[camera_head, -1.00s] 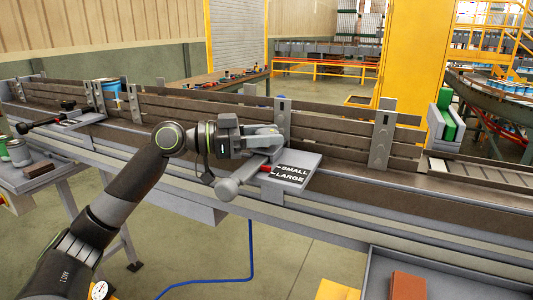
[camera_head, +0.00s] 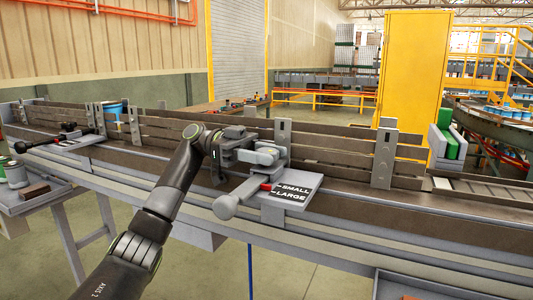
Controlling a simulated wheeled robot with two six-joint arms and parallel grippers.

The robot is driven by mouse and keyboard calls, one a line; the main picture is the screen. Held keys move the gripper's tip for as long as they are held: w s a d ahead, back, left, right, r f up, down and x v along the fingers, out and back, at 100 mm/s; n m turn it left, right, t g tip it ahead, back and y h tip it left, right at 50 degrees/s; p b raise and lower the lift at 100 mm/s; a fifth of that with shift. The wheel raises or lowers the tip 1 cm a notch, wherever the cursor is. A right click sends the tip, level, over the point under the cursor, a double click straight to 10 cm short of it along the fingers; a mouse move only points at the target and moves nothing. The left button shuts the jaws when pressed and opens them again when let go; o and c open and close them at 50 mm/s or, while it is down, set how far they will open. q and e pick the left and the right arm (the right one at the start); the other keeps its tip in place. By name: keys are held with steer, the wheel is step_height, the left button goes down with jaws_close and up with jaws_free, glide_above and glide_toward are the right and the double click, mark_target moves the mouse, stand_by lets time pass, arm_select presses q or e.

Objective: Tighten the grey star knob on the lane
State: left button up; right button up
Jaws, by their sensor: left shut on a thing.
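The grey star knob is on the near side of the long lane (camera_head: 340,172), by the upright bracket (camera_head: 283,133); my left gripper (camera_head: 268,154) is shut there and mostly hides it. The knob's arms cannot be made out. Below the gripper, a grey plate (camera_head: 272,214) carries a black label reading SMALL and LARGE. A red pointer (camera_head: 266,187) sits at the label's left edge, close to SMALL. A grey bar with a round end (camera_head: 227,207) sticks out toward me beside the plate. My right gripper is not in view.
A similar fixture with a black handle (camera_head: 25,145) is farther left on the lane. A side table (camera_head: 40,200) with cans and a brown block stands at the left. A grey tray (camera_head: 385,286) is at the lower right. Open floor lies below the lane.

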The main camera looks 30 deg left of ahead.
mark_target(267, 149)
arm_select(q)
steer(key=shift+r+m+g, duration=0.3)
steer(key=shift+g, duration=0.1)
steer(key=o, duration=0.8)
steer(key=shift+o, duration=0.9)
steer(key=shift+f, duration=0.2)
step_height(267, 149, up, 10)
steer(key=shift+r+b, duration=0.1)
steer(key=shift+b, duration=0.25)
